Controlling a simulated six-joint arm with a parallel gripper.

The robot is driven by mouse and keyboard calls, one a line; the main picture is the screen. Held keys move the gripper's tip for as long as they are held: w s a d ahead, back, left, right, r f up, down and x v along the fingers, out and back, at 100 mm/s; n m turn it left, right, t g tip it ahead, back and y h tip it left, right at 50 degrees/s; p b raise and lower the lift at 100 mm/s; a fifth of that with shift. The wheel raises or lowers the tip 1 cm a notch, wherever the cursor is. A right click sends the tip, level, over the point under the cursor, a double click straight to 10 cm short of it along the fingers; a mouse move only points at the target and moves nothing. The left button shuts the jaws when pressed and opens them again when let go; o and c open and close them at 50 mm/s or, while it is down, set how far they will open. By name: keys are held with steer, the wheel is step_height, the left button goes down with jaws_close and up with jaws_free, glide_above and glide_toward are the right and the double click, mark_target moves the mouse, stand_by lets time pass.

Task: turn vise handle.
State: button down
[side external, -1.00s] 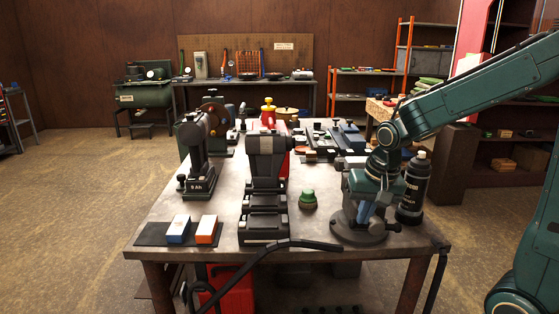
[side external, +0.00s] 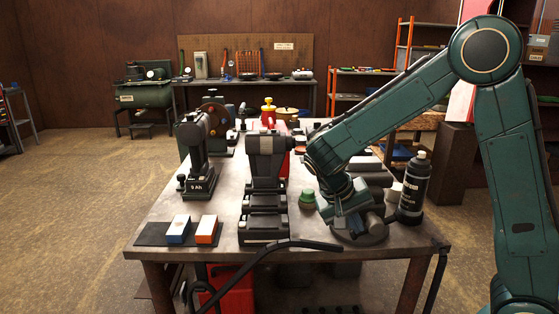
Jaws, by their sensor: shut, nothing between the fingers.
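The vise (side external: 374,236) stands on the right front part of the workbench, on a round grey base. My arm and gripper cover most of its body, and I cannot make out its handle. My gripper (side external: 352,226) is tilted downward in front of the vise, close to it. Its fingers are small and dark here; they are shut with nothing held. I cannot tell whether they touch the vise.
A black spray bottle (side external: 414,188) stands just right of the vise. A green knob (side external: 307,199) sits to its left, then a black charger-like tool (side external: 265,190). A black cable (side external: 290,245) crosses the bench front. Two sharpening stones (side external: 207,232) lie at front left.

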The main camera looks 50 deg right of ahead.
mark_target(353, 236)
step_height(353, 236, down, 2)
steer(key=g+h, duration=0.2)
steer(key=shift+w+a+g+h, duration=0.1)
steer(key=shift+w+g+h, duration=0.05)
steer(key=shift+g+h, duration=0.2)
steer(key=shift+s+d+f, duration=0.1)
steer(key=shift+f, duration=0.4)
steer(key=shift+s+d+f, duration=0.1)
steer(key=shift+f, duration=0.35)
steer(key=shift+s+d+f, duration=0.25)
steer(key=shift+f, duration=0.3)
steer(key=shift+v, duration=3.7)
